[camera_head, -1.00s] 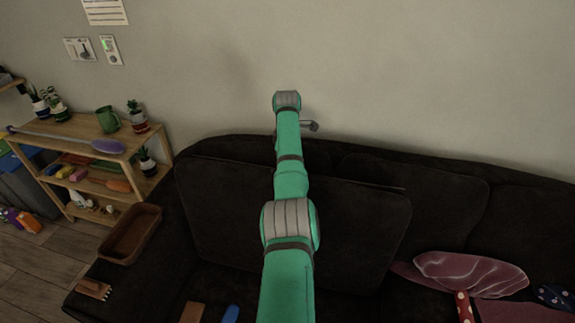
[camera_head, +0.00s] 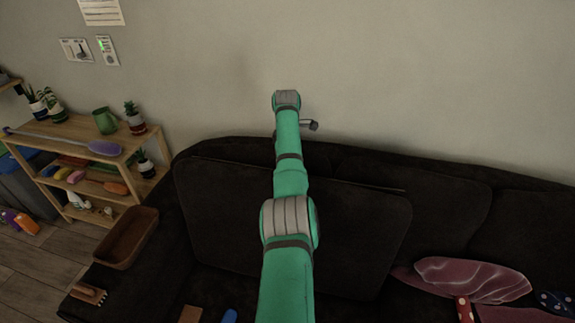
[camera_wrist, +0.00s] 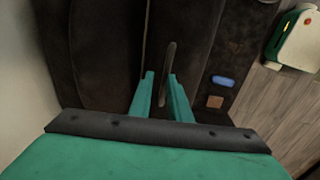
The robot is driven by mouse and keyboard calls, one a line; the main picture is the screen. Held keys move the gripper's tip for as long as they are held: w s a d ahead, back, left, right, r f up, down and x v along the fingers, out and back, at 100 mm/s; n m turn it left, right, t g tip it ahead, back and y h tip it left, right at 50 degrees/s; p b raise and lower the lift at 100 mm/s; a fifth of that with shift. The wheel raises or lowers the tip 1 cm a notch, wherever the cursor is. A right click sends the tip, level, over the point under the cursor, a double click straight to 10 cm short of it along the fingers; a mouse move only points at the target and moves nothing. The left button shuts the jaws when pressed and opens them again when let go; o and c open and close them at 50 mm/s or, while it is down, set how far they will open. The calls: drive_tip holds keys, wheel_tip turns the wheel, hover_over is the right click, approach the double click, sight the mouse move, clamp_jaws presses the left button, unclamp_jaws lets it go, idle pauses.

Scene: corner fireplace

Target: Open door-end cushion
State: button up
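The dark door-end cushion (camera_head: 230,225) stands tilted up on the left end of the black sofa in the head view. Its top edge is crossed by my arm. In the wrist view, a dark cushion surface (camera_wrist: 115,45) fills the upper middle. A thin grey bar, like a handle (camera_wrist: 168,62), runs between my fingers. My gripper (camera_wrist: 161,76) has its two green fingers apart, one on each side of the bar. I cannot tell whether they touch it. My arm hides the gripper in the head view.
A blue item (camera_wrist: 222,82) and a small wooden block (camera_wrist: 214,102) lie beside the cushion. A brown tray (camera_head: 127,238) and a wooden comb-like item (camera_head: 89,294) rest on the left armrest. A pink cushion (camera_head: 470,278) lies at right. A shelf (camera_head: 60,135) stands left; the wall is close behind.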

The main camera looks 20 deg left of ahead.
drive_tip(key=f, duration=0.1)
drive_tip(key=s+f, duration=0.1)
drive_tip(key=f, duration=0.1)
drive_tip(key=shift+s+a+f+g, duration=0.1)
drive_tip(key=shift+s+f+g, duration=0.1)
drive_tip(key=shift+s+g, duration=0.2)
wheel_tip(320, 180, up, 14)
drive_tip(key=shift+w+d+t, duration=0.2)
drive_tip(key=shift+w+t, duration=0.15)
drive_tip(key=shift+t, duration=0.05)
